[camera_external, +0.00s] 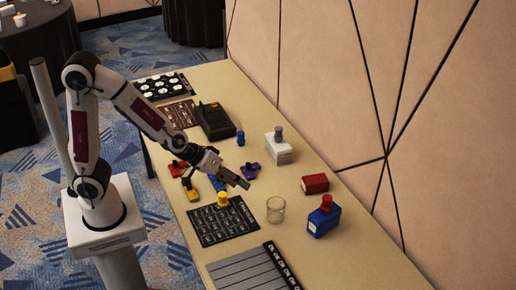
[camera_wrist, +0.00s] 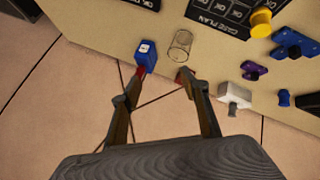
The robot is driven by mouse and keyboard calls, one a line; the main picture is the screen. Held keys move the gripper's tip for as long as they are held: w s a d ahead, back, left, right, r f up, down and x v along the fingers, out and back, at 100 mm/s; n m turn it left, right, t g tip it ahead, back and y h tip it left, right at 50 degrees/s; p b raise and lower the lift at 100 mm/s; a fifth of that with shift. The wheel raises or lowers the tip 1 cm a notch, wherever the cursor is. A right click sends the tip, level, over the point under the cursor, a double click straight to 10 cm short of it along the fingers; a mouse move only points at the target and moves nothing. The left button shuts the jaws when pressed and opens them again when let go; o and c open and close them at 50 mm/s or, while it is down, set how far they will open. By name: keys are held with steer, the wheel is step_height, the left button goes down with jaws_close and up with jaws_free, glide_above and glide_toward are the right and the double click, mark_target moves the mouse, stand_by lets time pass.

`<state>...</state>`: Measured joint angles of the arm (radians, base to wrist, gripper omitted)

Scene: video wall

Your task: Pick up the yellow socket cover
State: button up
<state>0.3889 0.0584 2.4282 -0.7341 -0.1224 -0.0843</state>
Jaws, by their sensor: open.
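A short yellow cylinder, which looks like the yellow socket cover (camera_external: 222,199), stands on the black printed mat (camera_external: 233,229). In the wrist view the yellow cylinder (camera_wrist: 261,21) is at the upper right, well away from my fingers. A second yellow piece (camera_external: 191,193), with a dark part on it, lies left of the mat's far edge. My gripper (camera_external: 241,183) is open and empty above the table, up and to the right of the yellow cylinder in the external view. In the wrist view my gripper (camera_wrist: 163,76) shows its two fingers apart.
A clear glass (camera_external: 276,210), a blue box (camera_external: 324,221) with a red cap, and a red box (camera_external: 315,184) stand right of the mat. A white box (camera_external: 279,150) and purple piece (camera_external: 250,171) lie farther back. A striped panel (camera_external: 247,274) lies in front.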

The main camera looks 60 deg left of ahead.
step_height(320, 180, down, 6)
steer(key=w+n+y, duration=0.2)
steer(key=n+t+y, duration=0.1)
steer(key=n+y, duration=0.1)
steer(key=y, duration=0.7)
glide_toward(222, 196)
steer(key=w+f, duration=0.2)
steer(key=w, duration=0.1)
steer(key=shift+w+a+f, duration=0.2)
steer(key=shift+f, duration=0.05)
steer(key=shift+s+a+r+t+y, duration=0.1)
steer(key=shift+s+a+t+y, duration=0.5)
steer(key=shift+y, duration=0.2)
steer(key=shift+x, duration=1.25)
steer(key=shift+w+a, duration=0.1)
